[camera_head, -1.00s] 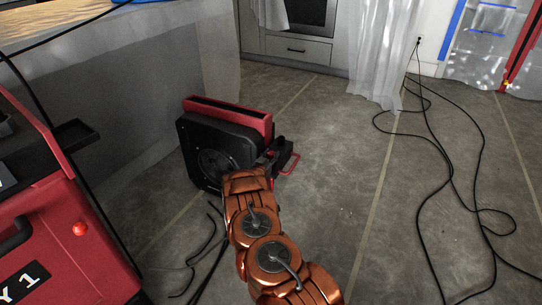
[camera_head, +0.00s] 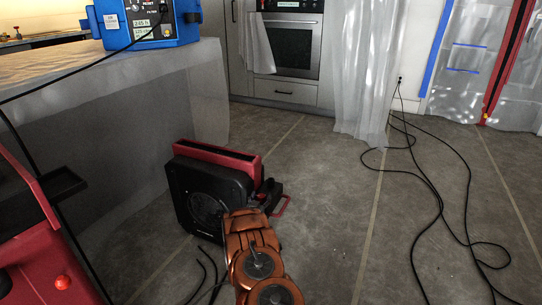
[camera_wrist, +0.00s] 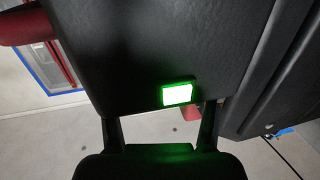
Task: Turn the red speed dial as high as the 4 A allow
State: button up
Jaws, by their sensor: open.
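A black and red blower (camera_head: 205,196) stands on the floor left of centre in the head view. My copper arm reaches to its right side, and my gripper there is largely hidden by the arm. In the wrist view my gripper (camera_wrist: 159,118) is open, with its two dark fingers apart near a black panel (camera_wrist: 150,45). A bright green lit square (camera_wrist: 177,94) is on that panel, ahead of the gap between the fingers. A small red piece (camera_wrist: 190,110) shows beside the right finger; I cannot tell what it is. I cannot make out the speed dial.
A blue box with a display (camera_head: 150,22) sits on the covered counter (camera_head: 60,65). A red machine (camera_head: 40,255) stands at the left. Black cables (camera_head: 440,200) lie on the floor at right. Plastic sheeting (camera_head: 362,75) hangs at the back.

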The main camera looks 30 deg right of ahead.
jog(key=shift+n+t+y, duration=1.2)
jog(key=shift+t+y, duration=0.2)
jog(key=shift+y, duration=0.2)
jog(key=shift+d+f+n+t+y+b, duration=0.1)
jog(key=shift+n+t+y+b, duration=0.75)
jog(key=shift+n+y, duration=0.7)
jog(key=shift+n+t+y+b, duration=0.55)
jog(key=shift+n+y+b, duration=0.4)
jog(key=shift+y, duration=1.1)
jog(key=shift+n+y+b, duration=1.05)
jog(key=shift+n+y, duration=0.15)
jog(key=shift+y, duration=0.7)
jog(key=shift+n+y+b, duration=0.3)
jog(key=shift+y, duration=0.1)
